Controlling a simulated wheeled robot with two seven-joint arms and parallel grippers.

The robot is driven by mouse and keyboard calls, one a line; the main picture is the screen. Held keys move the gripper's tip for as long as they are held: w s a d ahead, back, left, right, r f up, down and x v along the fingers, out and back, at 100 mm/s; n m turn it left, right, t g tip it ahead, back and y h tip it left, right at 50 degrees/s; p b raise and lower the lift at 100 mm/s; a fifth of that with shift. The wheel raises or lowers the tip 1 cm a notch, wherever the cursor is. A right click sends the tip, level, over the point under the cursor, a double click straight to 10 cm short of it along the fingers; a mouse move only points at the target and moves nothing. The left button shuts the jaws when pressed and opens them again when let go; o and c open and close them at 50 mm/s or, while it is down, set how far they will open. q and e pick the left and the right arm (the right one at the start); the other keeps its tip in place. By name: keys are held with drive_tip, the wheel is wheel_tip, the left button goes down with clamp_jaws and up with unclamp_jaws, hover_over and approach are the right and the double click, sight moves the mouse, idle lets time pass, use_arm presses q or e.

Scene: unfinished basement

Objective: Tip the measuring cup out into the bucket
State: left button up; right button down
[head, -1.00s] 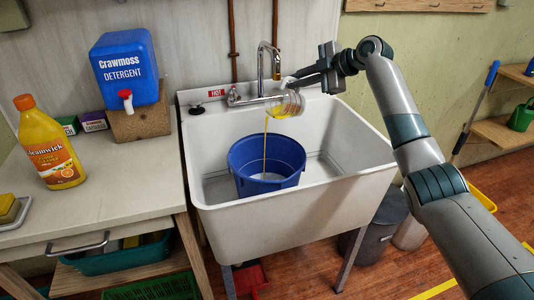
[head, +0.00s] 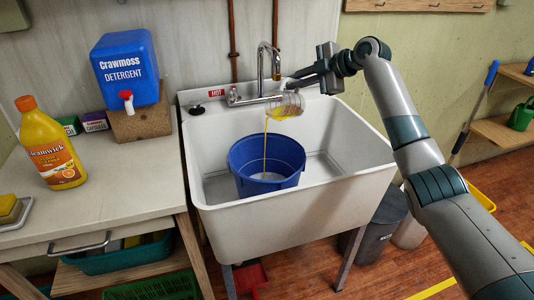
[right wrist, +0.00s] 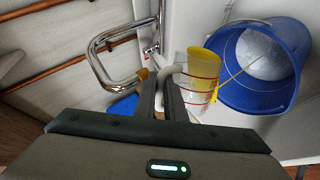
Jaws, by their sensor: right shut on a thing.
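The clear measuring cup (head: 286,105) is tilted over the sink, its mouth toward the lower left, with yellow liquid inside. A thin yellow stream runs from it down into the blue bucket (head: 248,158). My right gripper (head: 294,82) is shut on the cup's handle; in the right wrist view the fingers (right wrist: 160,92) close on the white handle beside the cup (right wrist: 200,82), which has red marks. My left gripper is not in view.
The white sink (head: 330,188) holds the bucket. A chrome faucet (head: 263,62) rises close behind the cup. On the left counter (head: 110,180) stand a blue detergent container (head: 125,70) on a block and an orange cleaner bottle (head: 50,150).

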drive_tip(key=shift+s+a+p, duration=0.1)
drive_tip(key=shift+a+p, duration=0.05)
drive_tip(key=shift+p, duration=0.2)
idle(0.8)
drive_tip(key=shift+s+a+r+n+t+h+p, duration=0.4)
drive_tip(key=shift+s+a+r+n+h+p, duration=0.15)
drive_tip(key=shift+p, duration=1.3)
idle(1.8)
drive_tip(key=shift+s+a+r+p, duration=0.2)
drive_tip(key=shift+a+p, duration=0.1)
drive_tip(key=shift+p, duration=0.6)
idle(1.2)
drive_tip(key=shift+a+r+n+p, duration=0.1)
drive_tip(key=shift+n+p, duration=0.15)
drive_tip(key=shift+p, duration=0.05)
drive_tip(key=shift+s+a+h, duration=0.1)
drive_tip(key=shift+h, duration=0.15)
idle(0.6)
